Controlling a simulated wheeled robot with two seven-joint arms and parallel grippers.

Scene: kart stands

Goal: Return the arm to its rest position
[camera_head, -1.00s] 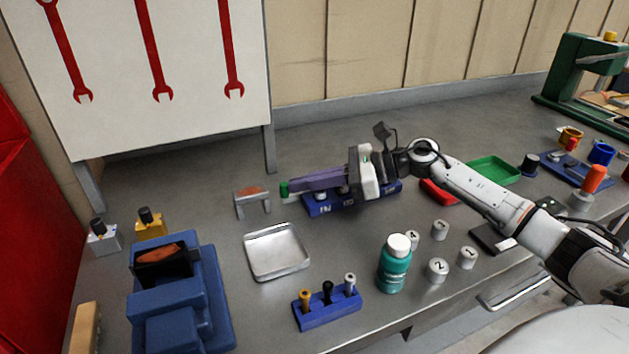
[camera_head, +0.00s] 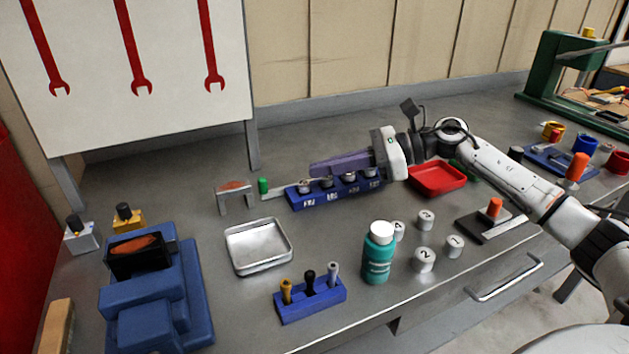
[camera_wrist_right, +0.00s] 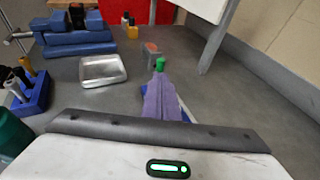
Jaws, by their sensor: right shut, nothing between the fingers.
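My right gripper (camera_head: 312,169) reaches in from the right of the head view, above the bench. Its purple fingers are shut with nothing between them and point left, over a blue rack (camera_head: 298,200) that holds several grey cylinders. The fingers also show in the right wrist view (camera_wrist_right: 160,92). A small green piece (camera_head: 263,186) stands just beyond the fingertips, apart from them in the head view; it also shows in the wrist view (camera_wrist_right: 160,64). My left gripper is not in view.
A metal tray (camera_head: 232,262), a blue tool holder (camera_head: 318,303), a teal bottle (camera_head: 377,256) and several numbered cylinders stand in front. A red tray (camera_head: 437,193) lies beside my right arm. A blue vise (camera_head: 188,322) is at left. Bench space behind the rack is clear.

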